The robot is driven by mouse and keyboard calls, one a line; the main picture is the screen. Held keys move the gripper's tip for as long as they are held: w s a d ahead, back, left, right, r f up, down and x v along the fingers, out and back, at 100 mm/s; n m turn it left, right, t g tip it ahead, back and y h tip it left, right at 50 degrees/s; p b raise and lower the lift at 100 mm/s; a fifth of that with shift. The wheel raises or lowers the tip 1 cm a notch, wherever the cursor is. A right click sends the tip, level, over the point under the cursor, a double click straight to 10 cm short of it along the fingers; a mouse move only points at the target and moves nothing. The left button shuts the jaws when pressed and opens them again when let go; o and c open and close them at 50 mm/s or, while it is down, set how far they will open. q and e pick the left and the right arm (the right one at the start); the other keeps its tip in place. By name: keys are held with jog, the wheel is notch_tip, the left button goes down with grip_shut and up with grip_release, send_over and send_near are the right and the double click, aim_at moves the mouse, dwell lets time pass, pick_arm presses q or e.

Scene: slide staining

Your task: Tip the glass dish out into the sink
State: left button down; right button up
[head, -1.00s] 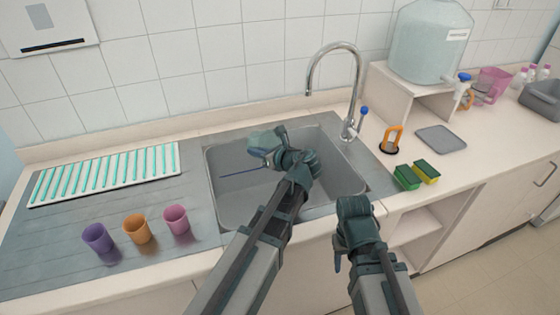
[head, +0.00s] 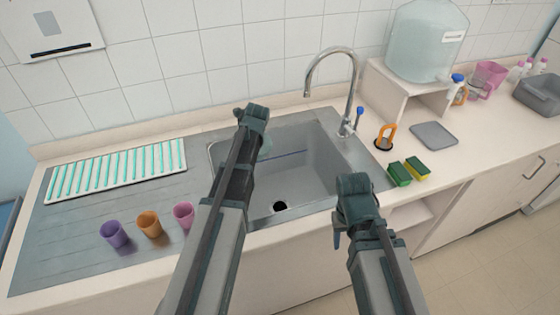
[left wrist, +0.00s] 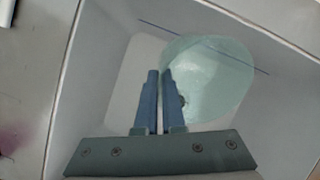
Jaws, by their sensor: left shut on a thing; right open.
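The pale green, see-through glass dish (left wrist: 215,80) shows as a round shape in the left wrist view, over the sink. My left gripper (left wrist: 160,74) is shut on its near rim. In the head view only a sliver of the dish (head: 266,148) shows beside my left arm, which hides the rest and the fingertips. I cannot tell whether it holds liquid. The grey sink (head: 312,180) has a dark drain in its floor and a thin blue line on its wall. My right gripper (head: 345,232) is open and empty in front of the sink's right front corner.
A curved tap (head: 352,90) stands behind the sink. Purple, orange and pink cups (head: 183,214) stand left of it, before a striped rack (head: 118,170). Sponges (head: 399,174), an orange-handled item (head: 386,136) and a grey tray (head: 434,135) lie to the right.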

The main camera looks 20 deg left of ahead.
pick_arm(q)
jog(key=shift+w+a+f+g+h, duration=0.15)
jog(key=shift+w+a+f+h, duration=0.15)
jog(key=shift+a+h, duration=0.2)
jog(key=shift+w+a+f+g+h, duration=0.2)
jog(key=shift+w+a+h, duration=0.1)
jog(key=shift+a+h, duration=0.15)
jog(key=r+p, duration=0.1)
jog(key=a+r+h+p, duration=0.1)
jog(key=r+g+h+p, duration=0.1)
jog(key=shift+w+a+p, duration=0.2)
jog(key=shift+a+p, duration=0.1)
jog(key=shift+a, duration=0.05)
